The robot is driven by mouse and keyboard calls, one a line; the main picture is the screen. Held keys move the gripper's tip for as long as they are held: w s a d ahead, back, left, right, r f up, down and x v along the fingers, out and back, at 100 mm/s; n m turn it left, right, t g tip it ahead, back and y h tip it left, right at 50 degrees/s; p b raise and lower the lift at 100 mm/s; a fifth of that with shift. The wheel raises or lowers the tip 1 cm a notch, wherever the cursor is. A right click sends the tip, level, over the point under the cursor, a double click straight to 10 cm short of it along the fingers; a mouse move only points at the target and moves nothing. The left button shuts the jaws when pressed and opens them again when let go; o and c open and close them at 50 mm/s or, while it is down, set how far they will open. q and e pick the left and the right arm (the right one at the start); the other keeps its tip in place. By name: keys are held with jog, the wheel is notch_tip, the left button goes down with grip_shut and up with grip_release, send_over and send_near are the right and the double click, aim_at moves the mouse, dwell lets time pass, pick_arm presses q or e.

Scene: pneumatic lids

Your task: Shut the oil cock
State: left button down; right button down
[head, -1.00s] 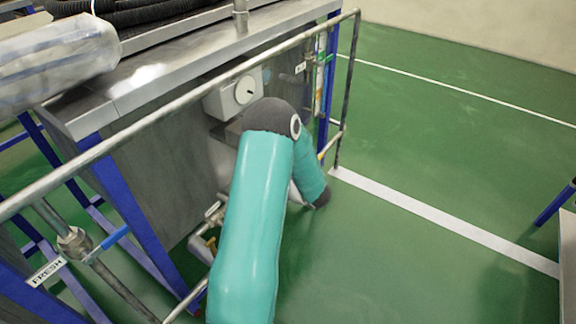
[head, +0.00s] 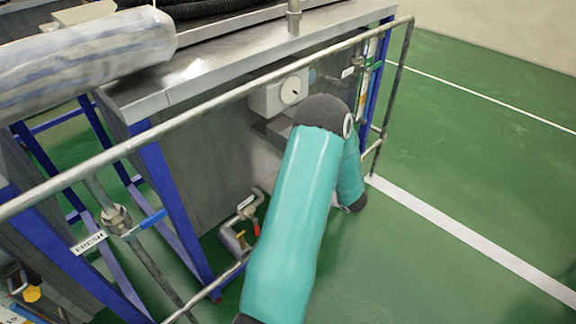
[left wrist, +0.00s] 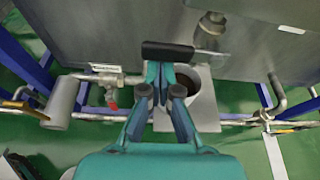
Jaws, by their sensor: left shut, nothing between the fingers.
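A valve with a long black lever (left wrist: 168,51) and a brass-grey body (left wrist: 210,30) is on the steel tank in the left wrist view. The lever lies crosswise in the picture. No readable label shows on it, so I cannot tell if it is the oil cock. My left gripper (left wrist: 166,72) is shut and empty, its tips at the lever's lower edge; I cannot tell if they touch. In the head view my teal arm hides this gripper and the black lever. My right gripper is not in view.
A red-handled valve (left wrist: 112,100) sits on the low pipe by a white label. A blue lever (head: 149,222) by the FRESH label (head: 89,242) is at left. A metal rail (head: 215,100) runs before the tank (head: 190,178).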

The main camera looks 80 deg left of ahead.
pick_arm(q)
jog(key=shift+f, duration=0.1)
jog(key=w+d+b, duration=0.2)
jog(key=w+d, duration=0.3)
jog(key=d, duration=0.2)
jog(key=shift+w+d+f, duration=0.3)
jog(key=shift+w, duration=0.05)
dwell(0.4)
